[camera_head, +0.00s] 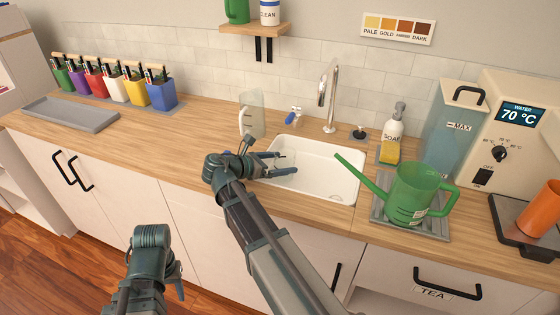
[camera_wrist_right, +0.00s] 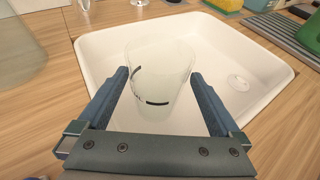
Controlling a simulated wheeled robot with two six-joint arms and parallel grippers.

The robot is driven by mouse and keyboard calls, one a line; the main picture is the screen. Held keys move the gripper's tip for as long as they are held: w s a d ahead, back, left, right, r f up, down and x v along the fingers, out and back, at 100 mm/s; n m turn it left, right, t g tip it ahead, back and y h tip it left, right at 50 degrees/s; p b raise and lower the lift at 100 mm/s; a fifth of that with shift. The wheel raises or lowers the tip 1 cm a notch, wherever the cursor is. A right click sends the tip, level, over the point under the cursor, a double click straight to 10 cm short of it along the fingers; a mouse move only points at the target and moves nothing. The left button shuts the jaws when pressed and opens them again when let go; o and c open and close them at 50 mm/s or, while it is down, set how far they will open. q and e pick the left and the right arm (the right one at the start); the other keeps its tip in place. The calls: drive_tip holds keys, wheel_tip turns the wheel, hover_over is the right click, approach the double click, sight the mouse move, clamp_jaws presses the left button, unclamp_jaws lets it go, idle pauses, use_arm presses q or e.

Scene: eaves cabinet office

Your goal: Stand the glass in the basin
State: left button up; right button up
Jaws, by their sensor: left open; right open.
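The clear glass (camera_wrist_right: 162,75), with dark marks on its side, shows in the right wrist view inside the outline of the white basin (camera_wrist_right: 258,75). It stands between the two fingers of my right gripper (camera_wrist_right: 164,85), with a visible gap on each side. Whether its base rests on the basin floor is hard to tell. In the head view my right gripper (camera_head: 281,165) is open over the left part of the basin (camera_head: 330,185), and the glass is too faint to make out there. My left gripper (camera_head: 176,283) is low in front of the cabinets, away from the counter, and empty.
A clear jug (camera_head: 252,115) stands on the counter left of the basin. The tap (camera_head: 330,95) rises behind it. A soap bottle (camera_head: 392,130) and a green watering can (camera_head: 410,195) on a tray are to the right.

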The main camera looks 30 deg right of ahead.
drive_tip(key=p+v, duration=0.3)
drive_tip(key=v, duration=0.9)
drive_tip(key=shift+r+p, duration=0.25)
drive_tip(key=shift+p, duration=0.05)
use_arm(q)
wheel_tip(320, 180, up, 4)
drive_tip(key=shift+r, duration=0.25)
drive_tip(key=shift+s, duration=0.1)
